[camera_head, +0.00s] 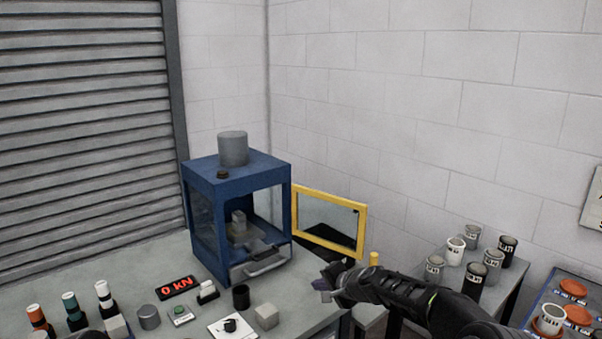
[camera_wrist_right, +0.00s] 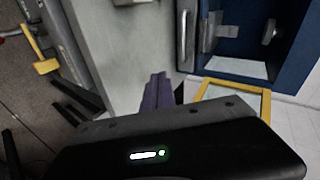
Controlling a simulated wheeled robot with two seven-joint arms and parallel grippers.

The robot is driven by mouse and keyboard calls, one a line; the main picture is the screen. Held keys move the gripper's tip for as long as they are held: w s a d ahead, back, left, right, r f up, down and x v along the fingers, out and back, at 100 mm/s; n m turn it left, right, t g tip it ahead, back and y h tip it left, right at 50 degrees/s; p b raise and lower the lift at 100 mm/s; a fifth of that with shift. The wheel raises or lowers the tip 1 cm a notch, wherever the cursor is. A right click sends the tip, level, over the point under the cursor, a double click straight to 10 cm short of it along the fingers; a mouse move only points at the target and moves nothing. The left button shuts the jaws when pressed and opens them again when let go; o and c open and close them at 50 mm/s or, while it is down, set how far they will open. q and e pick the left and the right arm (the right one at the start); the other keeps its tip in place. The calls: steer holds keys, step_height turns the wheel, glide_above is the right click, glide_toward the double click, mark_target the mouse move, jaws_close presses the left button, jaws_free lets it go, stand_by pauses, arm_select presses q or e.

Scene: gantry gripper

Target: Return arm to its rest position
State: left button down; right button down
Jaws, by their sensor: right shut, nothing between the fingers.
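My right arm comes in from the lower right in the head view. Its gripper (camera_head: 324,284) is shut and empty, just off the table's right edge and below the yellow-framed door. In the right wrist view the shut fingers (camera_wrist_right: 157,92) show as a purple-grey pair with nothing between them. The blue test machine (camera_head: 205,181) stands on the table, with a grey cylinder on top and a small grey block inside. Its yellow-framed door (camera_head: 331,244) is swung open to the right. My left gripper is not in view.
The grey table (camera_head: 140,268) holds a red "0 KN" display (camera_head: 178,287), several bottles, a black cup (camera_head: 241,297) and a pale cube (camera_head: 266,316). A side table at right holds several labelled cups (camera_head: 492,262). A rack with orange lids (camera_head: 573,289) is far right.

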steer(key=shift+n+g+h, duration=0.7)
steer(key=shift+n, duration=0.2)
steer(key=s+f, duration=0.2)
steer(key=f, duration=0.1)
steer(key=s+f, duration=0.2)
steer(key=f, duration=0.2)
steer(key=s+f, duration=0.2)
steer(key=f, duration=0.2)
steer(key=shift+s+d, duration=0.2)
steer(key=shift+s, duration=0.2)
steer(key=s+f+n+g+h, duration=0.1)
steer(key=s+f+n+g, duration=0.15)
steer(key=s+f, duration=1.05)
steer(key=s+d+f+n+g, duration=0.1)
steer(key=s+f+g, duration=0.1)
steer(key=s, duration=1.4)
steer(key=s+d+f+n+g, duration=0.1)
steer(key=s+f, duration=0.3)
steer(key=s, duration=1.2)
steer(key=shift+s+n+g, duration=0.25)
steer(key=shift+n+g, duration=0.2)
steer(key=shift+g, duration=0.4)
